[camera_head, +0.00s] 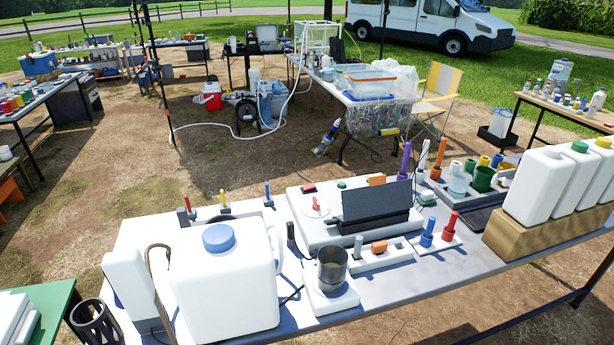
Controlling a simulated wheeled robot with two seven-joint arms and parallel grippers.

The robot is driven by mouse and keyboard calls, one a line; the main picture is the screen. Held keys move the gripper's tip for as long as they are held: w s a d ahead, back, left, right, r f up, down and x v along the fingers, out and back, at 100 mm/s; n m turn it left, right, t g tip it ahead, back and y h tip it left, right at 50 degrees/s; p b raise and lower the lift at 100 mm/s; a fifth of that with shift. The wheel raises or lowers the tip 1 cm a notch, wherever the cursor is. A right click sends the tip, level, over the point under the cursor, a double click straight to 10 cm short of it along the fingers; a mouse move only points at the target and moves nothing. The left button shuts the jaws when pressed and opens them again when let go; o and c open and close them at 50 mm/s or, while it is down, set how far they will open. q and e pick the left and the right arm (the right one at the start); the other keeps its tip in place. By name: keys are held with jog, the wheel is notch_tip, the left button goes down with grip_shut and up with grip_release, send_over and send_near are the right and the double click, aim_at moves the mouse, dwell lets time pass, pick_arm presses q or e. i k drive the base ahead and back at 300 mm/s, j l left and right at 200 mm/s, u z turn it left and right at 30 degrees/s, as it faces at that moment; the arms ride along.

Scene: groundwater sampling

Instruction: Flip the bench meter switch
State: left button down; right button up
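A white bench unit (318,233) with an upright dark panel (377,201) stands mid-table; it looks like the bench meter. On its left top is a round white dial with a red mark (316,207). A red piece (308,188), a green piece (341,184) and an orange piece (377,180) sit along its back edge. In front, a white strip (366,262) carries a grey peg (358,246) and an orange block (379,247). I cannot tell which part is the switch, or its position. Neither of my grippers is in view.
A large white jug with a blue cap (222,280) and a metal cup on a white base (332,268) crowd the front left. Blue (428,230) and red (450,225) pegs stand to the right. White bottles (535,185) stand on a brown block at the right.

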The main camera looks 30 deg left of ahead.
aim_at(308, 187)
jog(key=i+l+u, duration=0.3)
jog(key=i, duration=0.2)
jog(key=i+l+u, duration=0.3)
jog(key=i+l, duration=0.1)
jog(key=i, duration=0.1)
